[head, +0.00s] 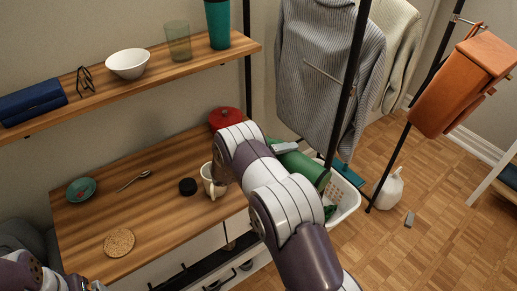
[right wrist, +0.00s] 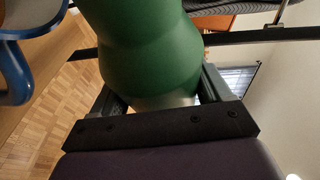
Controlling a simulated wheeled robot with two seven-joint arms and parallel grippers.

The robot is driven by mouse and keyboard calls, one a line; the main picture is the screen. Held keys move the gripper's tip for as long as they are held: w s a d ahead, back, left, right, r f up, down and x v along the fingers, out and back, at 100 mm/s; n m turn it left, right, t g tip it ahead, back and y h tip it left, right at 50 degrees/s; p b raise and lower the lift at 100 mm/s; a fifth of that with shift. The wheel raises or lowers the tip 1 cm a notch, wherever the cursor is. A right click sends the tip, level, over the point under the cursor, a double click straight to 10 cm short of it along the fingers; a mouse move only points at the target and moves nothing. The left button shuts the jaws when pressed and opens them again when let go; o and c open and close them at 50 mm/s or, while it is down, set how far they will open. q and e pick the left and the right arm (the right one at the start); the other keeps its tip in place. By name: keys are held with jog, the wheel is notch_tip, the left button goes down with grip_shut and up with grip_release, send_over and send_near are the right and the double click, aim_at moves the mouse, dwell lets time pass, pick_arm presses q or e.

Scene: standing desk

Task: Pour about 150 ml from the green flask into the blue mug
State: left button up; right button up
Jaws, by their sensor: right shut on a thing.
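The green flask (head: 303,166) is held in the air by my right gripper (head: 286,148), beyond the desk's right edge and above the white basket. It looks strongly tilted in the head view; I cannot make out its mouth or any liquid. In the right wrist view the flask's green body (right wrist: 155,50) is between the two fingers (right wrist: 165,92). A blue mug (right wrist: 18,65) with a curved handle shows at the left edge of that view, apart from the flask. In the head view I see no blue mug; my right arm covers part of the desk. My left gripper is out of view.
On the desk (head: 150,215) are a cream mug (head: 207,183), a black round lid (head: 187,187), a spoon (head: 133,181), a teal dish (head: 81,190), a cork coaster (head: 119,243) and a red pot (head: 225,117). A white basket (head: 347,200) and clothes rack stand to the right.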

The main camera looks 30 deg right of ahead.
jog(key=shift+r, duration=0.15)
jog(key=m+p, duration=0.1)
jog(key=p, duration=0.2)
jog(key=shift+s+r+m+t+y, duration=0.3)
jog(key=shift+s+m, duration=0.05)
jog(key=shift+m, duration=0.05)
jog(key=shift+s+d+f+m+t+y+b, duration=0.15)
jog(key=shift+f+m, duration=0.2)
jog(key=shift+f, duration=0.2)
jog(key=shift+s+a+f+m+t+y+b, duration=0.15)
jog(key=shift+f+m, duration=0.2)
jog(key=shift+f, duration=0.2)
jog(key=shift+w+m, duration=0.1)
jog(key=shift+m, duration=0.3)
jog(key=shift+w, duration=0.1)
jog(key=shift+t+b, duration=0.3)
